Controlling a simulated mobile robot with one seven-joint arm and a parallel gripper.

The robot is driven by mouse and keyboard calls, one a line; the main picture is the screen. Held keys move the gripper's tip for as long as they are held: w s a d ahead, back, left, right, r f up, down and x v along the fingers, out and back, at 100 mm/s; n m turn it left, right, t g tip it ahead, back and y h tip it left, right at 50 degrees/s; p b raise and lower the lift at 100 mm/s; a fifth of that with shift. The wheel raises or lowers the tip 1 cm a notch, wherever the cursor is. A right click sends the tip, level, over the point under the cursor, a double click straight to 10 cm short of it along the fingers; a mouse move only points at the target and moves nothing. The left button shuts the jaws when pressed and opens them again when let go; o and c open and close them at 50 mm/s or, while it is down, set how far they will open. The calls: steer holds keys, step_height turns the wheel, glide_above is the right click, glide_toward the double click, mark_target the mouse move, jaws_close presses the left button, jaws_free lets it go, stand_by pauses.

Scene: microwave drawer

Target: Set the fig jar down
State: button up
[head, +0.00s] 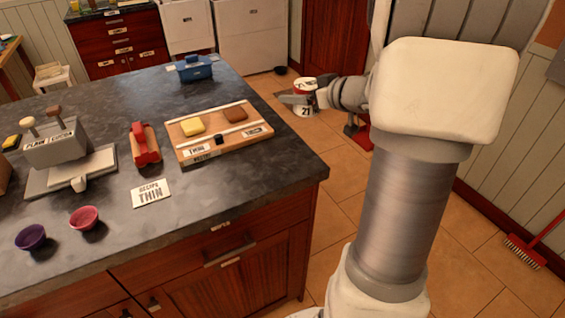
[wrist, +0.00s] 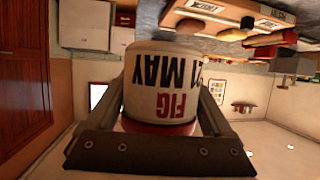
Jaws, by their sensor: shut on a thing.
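The fig jar (wrist: 165,82) is white with a red lid and a label reading "FIG 21 MAY", upside down in the wrist view. My gripper (wrist: 165,100) is shut on it, one finger on each side. In the head view the fig jar (head: 304,108) is held off the right side of the counter, over the floor, with my gripper (head: 298,100) around it. The dark stone counter (head: 270,188) stands to its left.
On the counter are a wooden board (head: 212,147) with a yellow and a brown block, a red tool (head: 145,148), a "RECIPE THIN" card (head: 151,193), a blue container (head: 195,68), a grey press (head: 58,145) and two small bowls (head: 85,217). The counter's front right corner is bare.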

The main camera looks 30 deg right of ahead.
steer(key=s+d+f+b, duration=0.1)
steer(key=s+d, duration=0.3)
steer(key=s, duration=0.1)
steer(key=w+a+f+b, duration=0.1)
steer(key=w+a+f, duration=0.1)
steer(key=a, duration=0.1)
steer(key=w+a+f+b, duration=0.2)
steer(key=a+f, duration=0.1)
steer(key=a, duration=0.1)
steer(key=w+a+f+b, duration=0.2)
steer(key=a, duration=0.1)
steer(key=shift+a+f, duration=0.15)
steer(key=shift+a, duration=0.05)
steer(key=shift+f+b, duration=1.2)
steer(key=shift+f, duration=0.65)
